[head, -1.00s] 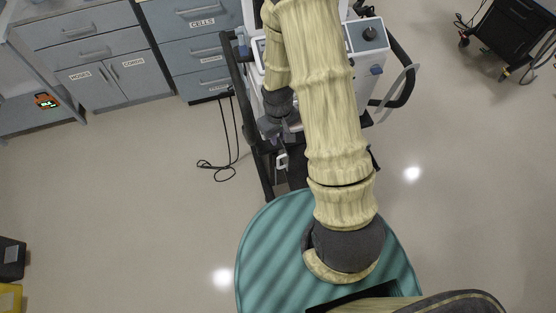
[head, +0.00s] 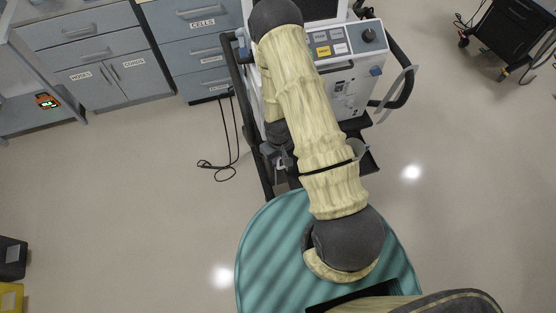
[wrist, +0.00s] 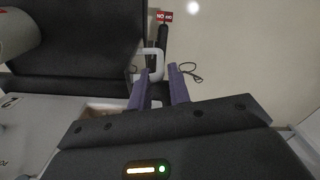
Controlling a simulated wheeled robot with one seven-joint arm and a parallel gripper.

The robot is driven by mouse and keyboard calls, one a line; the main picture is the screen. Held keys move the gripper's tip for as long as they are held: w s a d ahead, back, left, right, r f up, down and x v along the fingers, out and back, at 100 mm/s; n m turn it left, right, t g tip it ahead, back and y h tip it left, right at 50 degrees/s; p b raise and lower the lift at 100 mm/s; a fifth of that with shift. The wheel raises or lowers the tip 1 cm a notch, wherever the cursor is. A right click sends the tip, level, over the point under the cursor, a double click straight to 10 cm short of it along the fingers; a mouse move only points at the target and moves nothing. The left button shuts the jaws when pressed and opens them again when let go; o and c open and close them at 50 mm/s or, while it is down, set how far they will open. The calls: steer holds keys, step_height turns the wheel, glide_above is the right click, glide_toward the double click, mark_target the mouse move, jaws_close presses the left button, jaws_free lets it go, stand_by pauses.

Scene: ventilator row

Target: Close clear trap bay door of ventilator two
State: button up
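The ventilator (head: 348,88) is a white unit on a dark cart in the head view, with a control panel on top and ports on its front. My arm hides its left front. A white loop-shaped handle (wrist: 153,60) lies at the fingertips, close to the left finger; contact cannot be told.
Grey drawer cabinets (head: 95,50) stand at the back left. A black cable (head: 232,150) lies on the floor left of the cart. A dark wheeled cart (head: 508,38) stands at the back right. The floor on both sides is open.

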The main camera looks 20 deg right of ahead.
steer(key=shift+f, duration=1.8)
jaws_close()
steer(key=shift+d, duration=0.1)
